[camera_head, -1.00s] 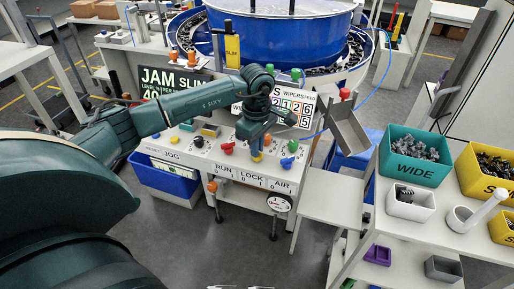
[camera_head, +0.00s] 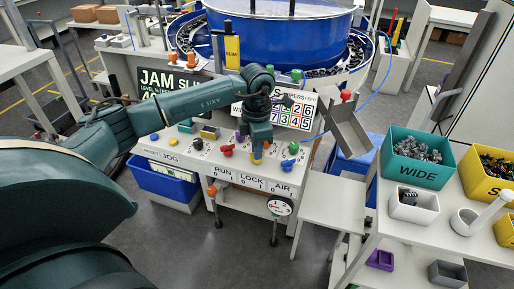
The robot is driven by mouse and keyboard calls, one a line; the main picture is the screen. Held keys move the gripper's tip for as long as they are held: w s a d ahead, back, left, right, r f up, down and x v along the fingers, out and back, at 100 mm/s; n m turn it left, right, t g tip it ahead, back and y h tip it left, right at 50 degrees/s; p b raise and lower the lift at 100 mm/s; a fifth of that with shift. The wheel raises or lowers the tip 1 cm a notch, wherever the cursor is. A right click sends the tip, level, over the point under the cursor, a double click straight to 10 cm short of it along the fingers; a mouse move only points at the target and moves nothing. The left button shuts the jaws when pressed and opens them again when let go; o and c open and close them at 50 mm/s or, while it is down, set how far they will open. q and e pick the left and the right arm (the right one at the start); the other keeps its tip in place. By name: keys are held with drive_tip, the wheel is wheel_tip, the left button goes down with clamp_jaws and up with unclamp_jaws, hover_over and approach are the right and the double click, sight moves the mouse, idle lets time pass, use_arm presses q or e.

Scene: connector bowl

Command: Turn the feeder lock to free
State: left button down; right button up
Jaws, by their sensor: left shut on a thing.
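The feeder lock is a small yellow knob (camera_head: 257,159) on the sloped white control panel, above the word LOCK. My left gripper (camera_head: 257,150) points down onto this knob from above and is shut on it. The gripper covers the knob's upper part, so its exact angle is hard to read. My right gripper is not in view.
A red knob (camera_head: 228,151) sits left of the lock and a blue knob (camera_head: 287,164) and a green knob (camera_head: 293,148) sit right. The blue bowl (camera_head: 285,45) is behind.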

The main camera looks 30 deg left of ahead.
use_arm(q)
drive_tip(key=shift+n, duration=1)
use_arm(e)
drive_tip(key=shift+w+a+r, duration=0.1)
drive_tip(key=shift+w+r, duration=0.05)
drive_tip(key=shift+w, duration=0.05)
use_arm(q)
drive_tip(key=c, duration=1.5)
unclamp_jaws()
wheel_tip(320, 180, up, 13)
drive_tip(key=shift+r+b, duration=0.1)
drive_tip(key=shift+b, duration=0.45)
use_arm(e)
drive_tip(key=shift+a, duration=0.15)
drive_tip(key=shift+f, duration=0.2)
